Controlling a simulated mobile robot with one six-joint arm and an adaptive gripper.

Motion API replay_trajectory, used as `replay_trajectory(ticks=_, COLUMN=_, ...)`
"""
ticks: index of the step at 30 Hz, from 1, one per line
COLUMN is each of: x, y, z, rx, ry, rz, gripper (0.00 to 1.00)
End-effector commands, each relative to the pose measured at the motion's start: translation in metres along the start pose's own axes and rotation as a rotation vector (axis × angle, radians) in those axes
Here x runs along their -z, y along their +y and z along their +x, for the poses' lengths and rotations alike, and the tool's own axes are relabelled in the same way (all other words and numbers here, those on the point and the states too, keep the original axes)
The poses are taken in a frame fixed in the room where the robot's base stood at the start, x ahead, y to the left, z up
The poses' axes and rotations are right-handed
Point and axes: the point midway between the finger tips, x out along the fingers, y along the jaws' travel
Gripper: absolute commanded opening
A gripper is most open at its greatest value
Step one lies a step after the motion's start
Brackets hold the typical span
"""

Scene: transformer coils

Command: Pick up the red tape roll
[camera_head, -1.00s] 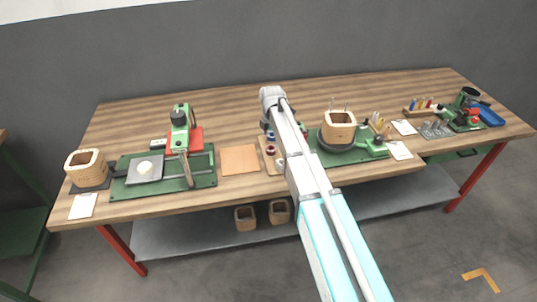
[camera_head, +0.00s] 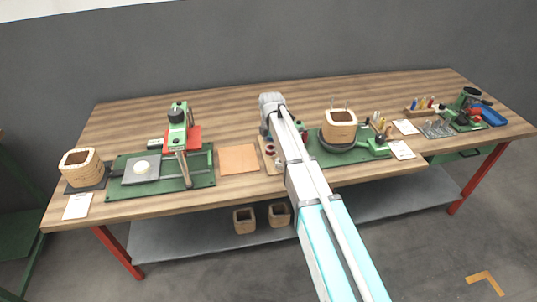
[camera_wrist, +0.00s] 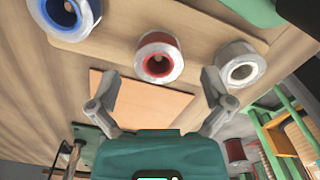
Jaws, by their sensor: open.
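The red tape roll (camera_wrist: 158,57) shows in the wrist view, on a light wooden board (camera_wrist: 110,43) between a blue roll (camera_wrist: 70,17) and a white roll (camera_wrist: 238,66). It has a red core with a pale outer band. My gripper (camera_wrist: 158,88) is open, its two fingers spread on either side below the red roll in the picture. Nothing is between the fingers. In the head view the red roll (camera_head: 270,149) is a small spot just left of my arm. My gripper's fingers are hidden there behind the arm.
A copper-coloured sheet (camera_head: 239,158) lies left of the rolls. A green press fixture (camera_head: 178,130) stands further left. A wooden coil form (camera_head: 340,126) on a green fixture stands right of my arm. The table's back strip is clear.

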Motion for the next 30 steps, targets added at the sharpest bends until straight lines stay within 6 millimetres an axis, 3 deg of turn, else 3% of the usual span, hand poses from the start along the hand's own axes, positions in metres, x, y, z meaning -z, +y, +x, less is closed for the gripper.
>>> replay_trajectory(ticks=9, x=0.001, y=0.0, z=0.022, rx=0.0, ry=0.0, rz=0.0, gripper=1.0)
replay_trajectory(ticks=29, x=0.001, y=0.001, z=0.022, rx=0.0, ry=0.0, rz=-0.002, gripper=1.0)
replay_trajectory(ticks=30, x=0.001, y=0.001, z=0.022, rx=0.0, ry=0.0, rz=-0.002, gripper=0.96)
